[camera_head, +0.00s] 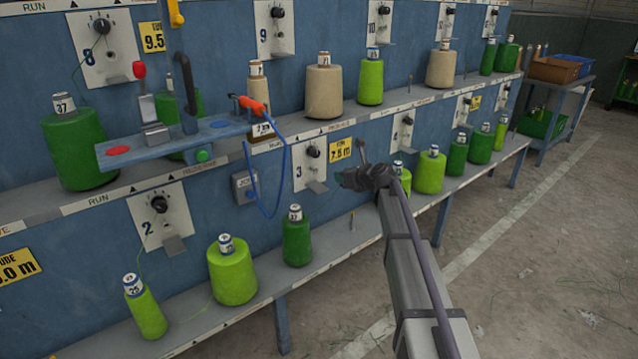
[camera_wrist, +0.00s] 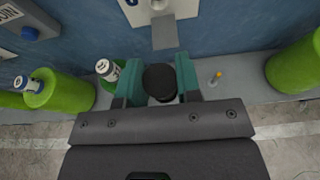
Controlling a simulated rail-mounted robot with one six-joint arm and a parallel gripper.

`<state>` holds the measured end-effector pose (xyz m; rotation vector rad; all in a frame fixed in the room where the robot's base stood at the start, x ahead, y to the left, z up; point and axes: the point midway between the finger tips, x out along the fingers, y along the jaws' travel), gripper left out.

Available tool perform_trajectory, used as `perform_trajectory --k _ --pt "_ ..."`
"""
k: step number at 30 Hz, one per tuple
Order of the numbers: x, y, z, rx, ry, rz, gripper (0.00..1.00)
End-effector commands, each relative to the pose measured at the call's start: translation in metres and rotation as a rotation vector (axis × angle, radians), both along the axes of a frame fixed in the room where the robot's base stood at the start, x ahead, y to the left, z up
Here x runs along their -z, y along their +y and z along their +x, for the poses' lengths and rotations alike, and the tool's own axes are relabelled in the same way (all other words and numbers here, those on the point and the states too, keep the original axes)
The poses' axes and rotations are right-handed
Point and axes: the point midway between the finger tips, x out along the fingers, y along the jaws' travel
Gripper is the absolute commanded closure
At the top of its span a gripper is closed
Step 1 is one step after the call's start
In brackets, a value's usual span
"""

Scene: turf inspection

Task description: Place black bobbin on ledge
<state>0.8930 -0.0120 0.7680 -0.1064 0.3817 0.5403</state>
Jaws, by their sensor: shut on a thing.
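My gripper (camera_wrist: 160,88) has its teal fingers shut on a black bobbin (camera_wrist: 160,78), seen from its round dark end in the wrist view. In the head view my gripper (camera_head: 365,177) is in front of the blue panel beside station 3, above the lower ledge (camera_head: 335,238). The bobbin is too small and dark to make out there. In the wrist view the grey ledge (camera_wrist: 240,92) lies beyond and below the fingers, and I cannot tell how far the bobbin is above it.
A thin peg (camera_head: 352,221) stands on the bare lower ledge, with an orange tip in the wrist view (camera_wrist: 215,78). A dark green cone (camera_head: 297,238) is left of it; light green cones (camera_head: 429,172) are right. A blue bracket (camera_head: 175,142) with a hanging cable juts out at left.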

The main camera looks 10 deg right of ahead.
Motion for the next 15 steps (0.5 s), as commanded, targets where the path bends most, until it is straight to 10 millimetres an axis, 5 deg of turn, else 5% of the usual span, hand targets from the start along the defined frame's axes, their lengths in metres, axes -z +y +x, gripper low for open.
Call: perform_trajectory --k 9,15 --pt "0.049 0.042 0.071 -0.004 0.000 -0.002 0.94" --pt "0.049 0.049 0.080 -0.003 0.000 -0.001 0.94"
